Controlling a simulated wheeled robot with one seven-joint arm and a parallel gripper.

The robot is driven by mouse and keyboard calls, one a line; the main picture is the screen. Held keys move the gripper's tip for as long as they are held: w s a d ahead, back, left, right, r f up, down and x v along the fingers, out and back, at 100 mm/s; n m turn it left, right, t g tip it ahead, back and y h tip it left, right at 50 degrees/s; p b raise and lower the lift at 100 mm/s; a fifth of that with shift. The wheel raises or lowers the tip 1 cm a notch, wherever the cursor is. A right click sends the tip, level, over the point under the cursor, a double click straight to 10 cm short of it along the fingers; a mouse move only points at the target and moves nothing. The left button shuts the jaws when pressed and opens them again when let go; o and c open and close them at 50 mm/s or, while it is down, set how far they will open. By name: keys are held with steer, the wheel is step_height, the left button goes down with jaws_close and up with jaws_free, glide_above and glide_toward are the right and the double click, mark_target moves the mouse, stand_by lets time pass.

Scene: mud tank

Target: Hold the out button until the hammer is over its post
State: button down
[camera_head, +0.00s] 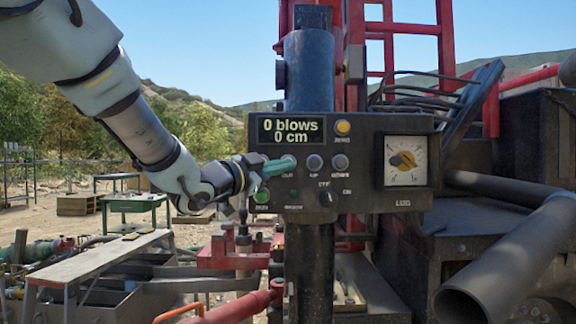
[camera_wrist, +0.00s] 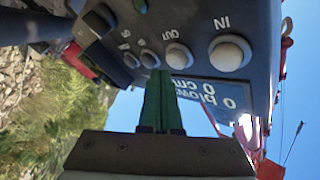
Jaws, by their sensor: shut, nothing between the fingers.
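The dark control panel (camera_head: 360,125) faces me, with a row of round buttons under its display. My gripper (camera_head: 284,163) comes from the left, its green fingers shut and empty, the tips at the out button. The out button (camera_wrist: 178,56) shows in the wrist view just beyond the fingertips (camera_wrist: 158,76); I cannot tell whether it is pressed in. A thick dark cylinder (camera_head: 308,70), perhaps the hammer, stands upright behind the panel. A slim upright post (camera_head: 243,240) in a red clamp stands lower left; I cannot tell whether it is the hammer's post.
The display (camera_head: 290,130) reads 0 blows, 0 cm. The up (camera_head: 314,162) and down (camera_head: 340,162) buttons sit right of the fingers, and the in button (camera_wrist: 230,52) is beside out. A large pipe (camera_head: 505,255) lies at right.

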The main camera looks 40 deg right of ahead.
steer(key=shift+s+a+b, duration=0.5)
steer(key=shift+s+a, duration=0.3)
steer(key=shift+s, duration=0.2)
steer(key=shift+s+a+b, duration=0.45)
steer(key=shift+s+a, duration=0.35)
steer(key=shift+s, duration=0.15)
